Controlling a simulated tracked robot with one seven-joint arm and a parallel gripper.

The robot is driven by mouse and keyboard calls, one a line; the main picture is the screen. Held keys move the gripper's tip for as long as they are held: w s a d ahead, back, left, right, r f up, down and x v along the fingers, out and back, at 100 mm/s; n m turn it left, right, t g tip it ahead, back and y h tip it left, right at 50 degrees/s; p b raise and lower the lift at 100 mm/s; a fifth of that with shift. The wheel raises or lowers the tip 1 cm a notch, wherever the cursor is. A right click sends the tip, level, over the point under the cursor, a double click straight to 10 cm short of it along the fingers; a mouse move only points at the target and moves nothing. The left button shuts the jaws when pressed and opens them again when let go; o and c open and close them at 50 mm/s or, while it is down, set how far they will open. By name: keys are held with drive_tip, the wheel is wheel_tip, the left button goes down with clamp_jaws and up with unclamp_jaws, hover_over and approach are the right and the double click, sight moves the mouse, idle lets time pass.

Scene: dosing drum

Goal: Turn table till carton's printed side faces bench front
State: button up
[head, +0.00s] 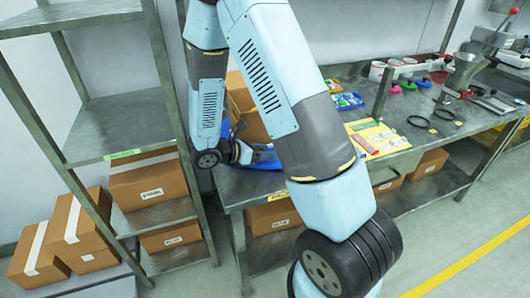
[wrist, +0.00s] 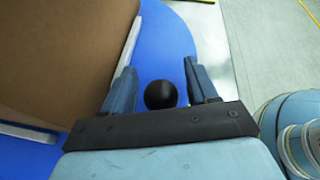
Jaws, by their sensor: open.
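The blue turntable (wrist: 178,48) lies on the metal bench; part of it shows in the head view (head: 267,160). The brown carton (wrist: 50,50) stands on it, filling the left of the wrist view, with a plain face showing. In the head view the carton (head: 238,97) is mostly behind my arm. I see no print on it. A black round knob (wrist: 160,95) sits between the fingers of my gripper (wrist: 160,80). The gripper is open around the knob, with gaps at both sides.
The bench (head: 222,187) carries a yellow sheet (head: 372,138) with small parts, black rings (head: 420,121), coloured cups and a press at right. A metal shelf (head: 130,125) with cartons stands at left. Open floor lies right of a yellow line (head: 470,266).

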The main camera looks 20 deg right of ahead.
clamp_jaws()
idle(0.4)
